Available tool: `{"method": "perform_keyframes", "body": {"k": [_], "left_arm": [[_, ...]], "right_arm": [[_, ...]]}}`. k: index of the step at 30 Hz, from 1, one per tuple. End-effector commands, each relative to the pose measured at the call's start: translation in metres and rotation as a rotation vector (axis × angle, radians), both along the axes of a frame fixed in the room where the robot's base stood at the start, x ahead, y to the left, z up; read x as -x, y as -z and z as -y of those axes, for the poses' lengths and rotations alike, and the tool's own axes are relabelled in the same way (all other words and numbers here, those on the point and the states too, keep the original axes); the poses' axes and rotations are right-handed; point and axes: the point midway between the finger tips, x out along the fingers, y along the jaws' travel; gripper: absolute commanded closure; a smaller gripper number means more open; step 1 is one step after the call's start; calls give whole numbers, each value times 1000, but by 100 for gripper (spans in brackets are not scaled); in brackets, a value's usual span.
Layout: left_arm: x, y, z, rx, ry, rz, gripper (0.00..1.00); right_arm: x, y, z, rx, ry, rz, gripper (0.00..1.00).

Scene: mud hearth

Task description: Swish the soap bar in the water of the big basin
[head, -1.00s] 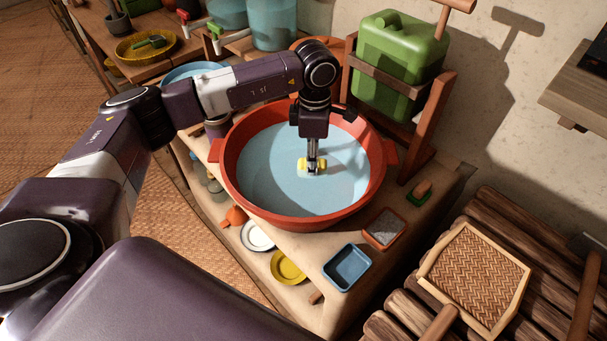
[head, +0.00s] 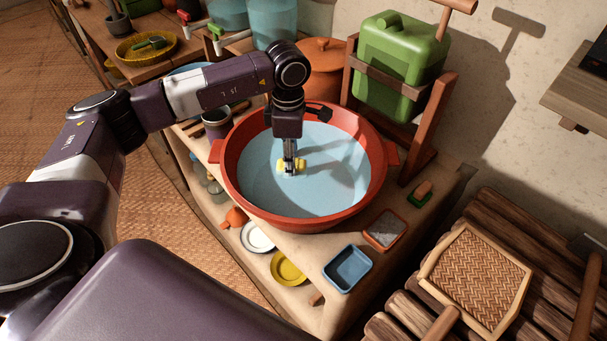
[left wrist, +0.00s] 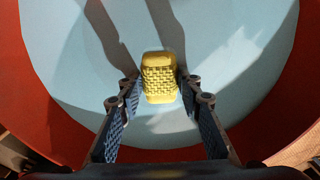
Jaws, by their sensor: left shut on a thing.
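The big basin (head: 377,185) is a wide red-brown bowl with light blue water (head: 335,180) in it. The yellow soap bar (head: 281,165) is between the fingers of my left gripper (head: 290,170), at or just over the water near the basin's middle. The left wrist view shows the soap bar (left wrist: 160,78), with a woven-like pattern on its face, at the tips of the blue-padded fingers. My left gripper is shut on it and points straight down. I cannot tell how deep the soap sits. My right gripper is not in view.
A green jerrycan (head: 400,60) stands in a wooden frame behind the basin. A blue tray (head: 348,268), a grey-filled tray (head: 385,229) and a small green dish (head: 420,198) sit in front and right. Plates (head: 289,268) lie on a shelf below.

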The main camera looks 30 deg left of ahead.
Motion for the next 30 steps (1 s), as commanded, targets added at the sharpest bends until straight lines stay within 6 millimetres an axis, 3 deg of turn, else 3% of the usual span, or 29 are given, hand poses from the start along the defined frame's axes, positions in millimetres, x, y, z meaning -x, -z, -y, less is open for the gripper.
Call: {"method": "perform_keyframes", "body": {"k": [12, 24, 30], "left_arm": [[-1, 0, 2, 1, 1, 0, 94], [-23, 1, 48, 1, 2, 0, 94], [-26, 0, 54, -1, 0, 0, 94]], "right_arm": [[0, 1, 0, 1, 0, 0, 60], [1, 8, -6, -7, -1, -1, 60], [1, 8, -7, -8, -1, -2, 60]]}}
